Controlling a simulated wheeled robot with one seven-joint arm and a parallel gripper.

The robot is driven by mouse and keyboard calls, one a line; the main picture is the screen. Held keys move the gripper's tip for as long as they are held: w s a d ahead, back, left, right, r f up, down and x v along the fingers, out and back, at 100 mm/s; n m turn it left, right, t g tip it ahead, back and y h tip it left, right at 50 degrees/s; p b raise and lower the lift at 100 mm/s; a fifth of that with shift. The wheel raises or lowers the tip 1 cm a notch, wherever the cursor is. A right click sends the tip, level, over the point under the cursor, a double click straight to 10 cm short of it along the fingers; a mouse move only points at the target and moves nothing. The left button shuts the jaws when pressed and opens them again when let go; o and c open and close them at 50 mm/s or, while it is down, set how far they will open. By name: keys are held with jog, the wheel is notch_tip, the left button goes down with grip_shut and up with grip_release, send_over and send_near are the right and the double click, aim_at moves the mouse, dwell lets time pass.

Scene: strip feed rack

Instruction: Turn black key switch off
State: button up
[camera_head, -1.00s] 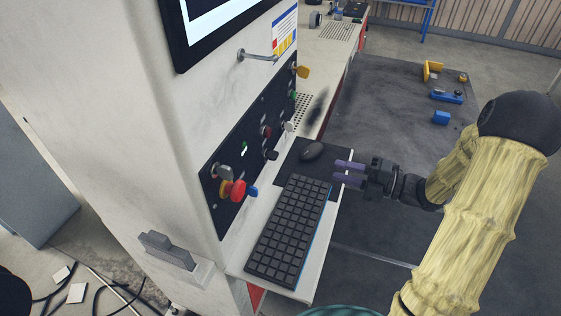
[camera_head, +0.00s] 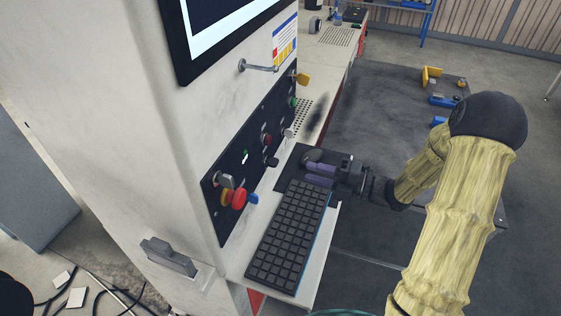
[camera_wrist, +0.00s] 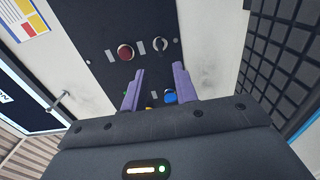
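The dark control panel (camera_head: 224,162) on the white cabinet carries several controls. A small black part (camera_head: 271,161) sticks out low at the panel's middle and could be the black key switch; its turned position is too small to read. In the wrist view, a round silver-rimmed switch (camera_wrist: 159,45) sits beside a red button (camera_wrist: 125,51); I cannot tell whether it is the same part. My gripper (camera_head: 307,173) is open and empty, its two purple fingers apart. It is right of the panel, above the shelf, apart from the controls. Its fingers also show in the wrist view (camera_wrist: 159,68).
A red button on yellow (camera_head: 239,198), a grey block-like control (camera_head: 226,181) and a blue knob (camera_head: 252,198) sit at the panel's near end. The keyboard (camera_head: 290,236) lies on the shelf below. A metal rod (camera_head: 258,67) juts out above the panel.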

aim_at(272, 162)
jog(key=p+x, duration=0.1)
jog(key=x, duration=0.9)
jog(key=shift+p, duration=0.4)
jog(key=shift+f, duration=0.1)
grip_shut()
